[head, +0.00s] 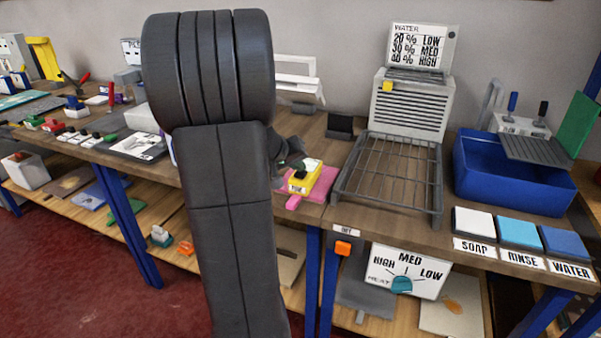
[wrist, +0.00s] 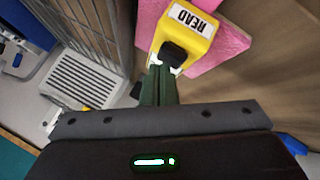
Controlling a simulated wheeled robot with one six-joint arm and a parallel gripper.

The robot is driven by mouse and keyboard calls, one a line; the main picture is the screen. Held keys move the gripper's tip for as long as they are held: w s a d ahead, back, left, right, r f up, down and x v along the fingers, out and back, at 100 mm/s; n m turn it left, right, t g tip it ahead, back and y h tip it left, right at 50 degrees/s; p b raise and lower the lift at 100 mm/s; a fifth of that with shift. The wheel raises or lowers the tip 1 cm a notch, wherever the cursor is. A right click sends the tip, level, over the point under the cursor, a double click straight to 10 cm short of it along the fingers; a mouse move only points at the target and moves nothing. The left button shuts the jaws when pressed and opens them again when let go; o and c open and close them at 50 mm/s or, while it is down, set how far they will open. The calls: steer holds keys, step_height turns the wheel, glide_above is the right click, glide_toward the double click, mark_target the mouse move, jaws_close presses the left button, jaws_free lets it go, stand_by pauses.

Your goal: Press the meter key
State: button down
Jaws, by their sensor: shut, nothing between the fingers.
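The meter is a yellow block (wrist: 196,42) in the wrist view, with a white READ label and a dark rounded knob-like part (wrist: 174,53) at its near end. That part may be its key. The meter (head: 308,178) also shows in the head view, lying on a pink piece (head: 325,184) near the bench edge. My gripper (wrist: 158,72) is shut and empty, its fingertips right beside the meter's near end. I cannot tell whether they touch it. In the head view my arm hides most of the gripper.
A wire rack (head: 385,183) stands right of the meter, with a grey vented unit (head: 410,108) behind it. A blue basin (head: 500,180) is farther right. A small dark block (head: 340,126) stands behind the meter. SOAP, RINSE and WATER pads (head: 519,233) line the right front edge.

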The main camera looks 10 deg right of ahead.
mark_target(298, 174)
steer(key=shift+f, duration=0.2)
steer(key=shift+r, duration=0.1)
steer(key=shift+r+p, duration=0.35)
steer(key=shift+r, duration=0.5)
steer(key=shift+r+p, duration=1.55)
steer(key=shift+r, duration=1)
steer(key=shift+f, duration=0.15)
steer(key=shift+f+b, duration=0.75)
steer(key=shift+f, duration=0.2)
steer(key=shift+r+p, duration=0.35)
steer(key=shift+p, duration=0.25)
steer(key=p, duration=0.3)
steer(key=shift+r+p, duration=0.3)
steer(key=shift+r, duration=0.05)
